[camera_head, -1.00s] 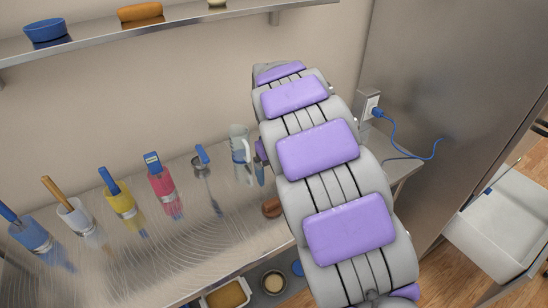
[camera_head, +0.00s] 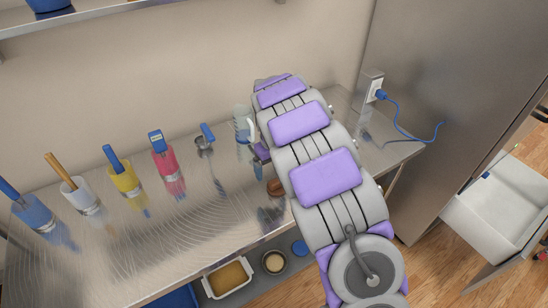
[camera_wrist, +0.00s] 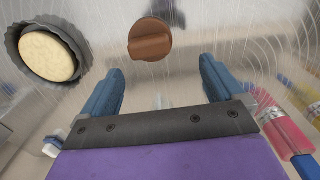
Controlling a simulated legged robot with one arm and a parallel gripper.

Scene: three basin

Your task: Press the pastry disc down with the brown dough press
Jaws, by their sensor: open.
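The brown dough press (camera_wrist: 150,39) stands on the metal table, ahead of my gripper (camera_wrist: 161,70) in the wrist view. It also shows beside my arm in the head view (camera_head: 275,187). The pale pastry disc (camera_wrist: 46,56) lies inside a dark fluted tin (camera_wrist: 77,40) at the upper left of the wrist view. My arm appears to hide the tin and disc in the head view. My gripper's two blue fingers are apart with nothing between them, and the press lies beyond their tips.
A red container (camera_head: 168,170), a yellow one (camera_head: 125,182) and other utensil holders line the table to the left. A clear jug (camera_head: 244,132) stands behind the press. A blue cable (camera_head: 402,125) hangs at the right. A lower shelf holds a white dish (camera_head: 207,287).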

